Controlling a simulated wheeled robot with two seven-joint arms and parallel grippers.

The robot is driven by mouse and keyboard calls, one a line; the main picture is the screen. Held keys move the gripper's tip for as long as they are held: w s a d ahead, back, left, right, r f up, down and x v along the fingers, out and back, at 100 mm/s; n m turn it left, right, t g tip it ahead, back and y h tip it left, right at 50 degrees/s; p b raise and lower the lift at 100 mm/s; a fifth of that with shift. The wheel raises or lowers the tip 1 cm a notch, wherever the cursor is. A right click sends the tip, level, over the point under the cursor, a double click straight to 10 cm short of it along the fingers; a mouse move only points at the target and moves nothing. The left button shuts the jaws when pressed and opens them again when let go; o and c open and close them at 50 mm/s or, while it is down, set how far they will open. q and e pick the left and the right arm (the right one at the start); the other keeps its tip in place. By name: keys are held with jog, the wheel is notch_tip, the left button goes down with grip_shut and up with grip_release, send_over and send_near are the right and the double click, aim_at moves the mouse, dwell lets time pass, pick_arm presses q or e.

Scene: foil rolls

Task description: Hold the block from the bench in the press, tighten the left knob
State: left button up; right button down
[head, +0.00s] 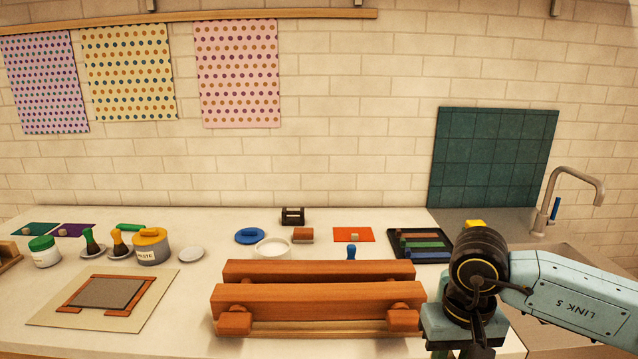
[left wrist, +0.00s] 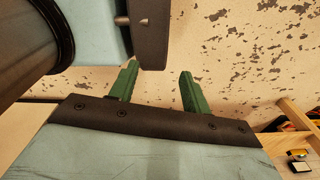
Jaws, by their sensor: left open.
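The wooden press (head: 318,300) stands at the front of the bench, with two long parallel beams one behind the other. Its left knob (head: 235,320) and right knob (head: 403,320) are on the front face. A grey slab (head: 110,293) lies in a wooden frame on a board at the left; I cannot tell whether this is the task's block. My left gripper (left wrist: 158,80) is open and empty in the left wrist view, its green fingers apart; it is outside the head view. My right gripper (head: 462,330) is right of the press, its fingers not clearly visible.
Jars, including a paste jar (head: 150,248), stand at the left. A sink tap (head: 570,190) is at the right.

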pick_arm(q)
jog(key=shift+o, duration=0.8)
jog(key=w+d+r+m+t, duration=0.2)
jog(key=w+r, duration=0.1)
jog(key=w, duration=0.6)
jog(key=w+d+r+m+t, duration=0.2)
jog(key=w+r, duration=0.1)
jog(key=w, duration=0.6)
jog(key=shift+w+d+r+m, duration=0.2)
jog(key=shift+d+m, duration=0.05)
jog(key=shift+m, duration=0.05)
jog(key=m+t, duration=1.1)
jog(key=t, duration=0.2)
send_near(232, 332)
jog(key=w, duration=0.3)
jog(key=shift+w+d, duration=0.15)
jog(key=shift+w, duration=1.55)
jog(key=shift+s, duration=0.1)
jog(key=shift+n, duration=0.3)
